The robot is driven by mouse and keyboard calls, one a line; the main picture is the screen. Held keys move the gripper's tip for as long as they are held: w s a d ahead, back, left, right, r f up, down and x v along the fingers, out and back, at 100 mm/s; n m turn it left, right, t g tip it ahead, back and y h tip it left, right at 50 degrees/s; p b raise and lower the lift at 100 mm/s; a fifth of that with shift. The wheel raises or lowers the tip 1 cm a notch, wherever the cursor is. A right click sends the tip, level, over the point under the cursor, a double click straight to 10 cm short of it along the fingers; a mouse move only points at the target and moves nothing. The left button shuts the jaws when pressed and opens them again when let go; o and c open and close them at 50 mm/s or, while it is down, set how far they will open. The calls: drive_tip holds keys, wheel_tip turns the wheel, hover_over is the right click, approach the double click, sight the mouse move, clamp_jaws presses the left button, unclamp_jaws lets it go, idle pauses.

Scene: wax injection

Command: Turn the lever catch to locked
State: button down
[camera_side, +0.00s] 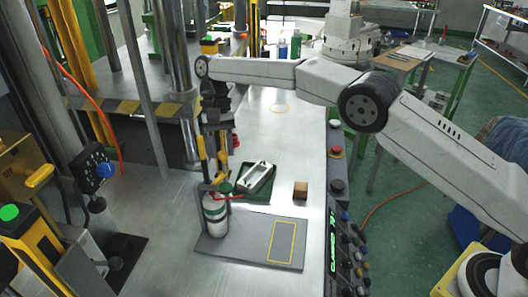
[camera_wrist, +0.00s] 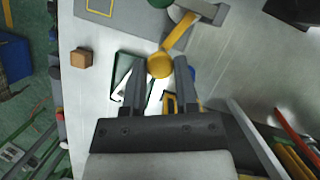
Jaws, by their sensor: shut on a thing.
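The lever catch (camera_wrist: 178,33) is a yellow bar with a round yellow knob (camera_wrist: 160,66), running from a grey bracket in the wrist view. The knob sits between the fingertips of my gripper (camera_wrist: 159,63), which is shut on it. In the side view my gripper (camera_side: 214,150) points down above the grey base plate (camera_side: 245,246), close to yellow parts. It partly hides the catch there, so I cannot tell the lever's exact angle. A white cylinder (camera_side: 215,222) with a green top and a red arm stands upright on the plate, just below my gripper.
A green tray (camera_side: 243,187) with a pale part inside lies behind the plate. A small brown block (camera_side: 301,190) stands to its right. A button panel (camera_side: 342,235) lines the table's right edge. Steel press columns (camera_side: 181,80) stand close on the left.

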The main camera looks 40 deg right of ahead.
drive_tip(key=shift+a+n+h, duration=0.1)
drive_tip(key=shift+n+h, duration=0.7)
drive_tip(key=shift+n, duration=1.2)
drive_tip(key=shift+c, duration=1.9)
unclamp_jaws()
drive_tip(key=shift+r, duration=0.1)
drive_tip(key=shift+r, duration=1)
drive_tip(key=shift+s+r, duration=0.1)
drive_tip(key=shift+r, duration=0.45)
drive_tip(key=shift+r, duration=0.1)
